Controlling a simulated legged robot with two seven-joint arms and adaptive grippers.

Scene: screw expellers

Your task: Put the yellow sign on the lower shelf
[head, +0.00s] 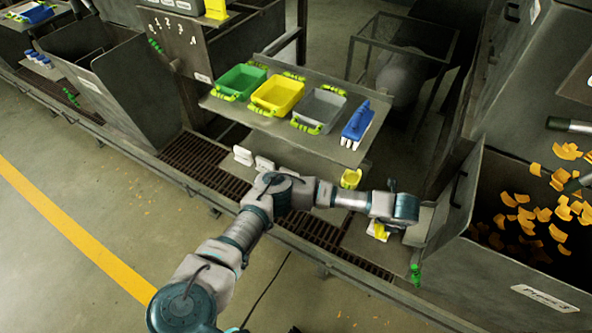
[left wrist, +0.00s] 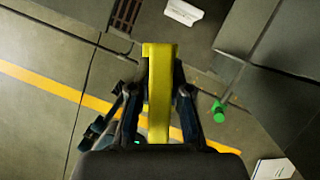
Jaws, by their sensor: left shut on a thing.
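My left gripper (left wrist: 161,85) is shut on a yellow sign (left wrist: 159,62), seen edge-on between its fingers in the left wrist view. In the head view, a small yellow part of the sign (head: 379,232) shows below the end of my left arm, while the fingers (head: 388,222) are mostly hidden. The lower shelf (head: 312,160) lies under the upper one, to the left of my gripper. White signs (head: 243,156) stand along its front, and another yellow piece (head: 350,179) is at its right end. My right gripper is not in view.
A metal bin (head: 500,260) with orange scraps stands to the right. A green handle (head: 415,274) is near my gripper.

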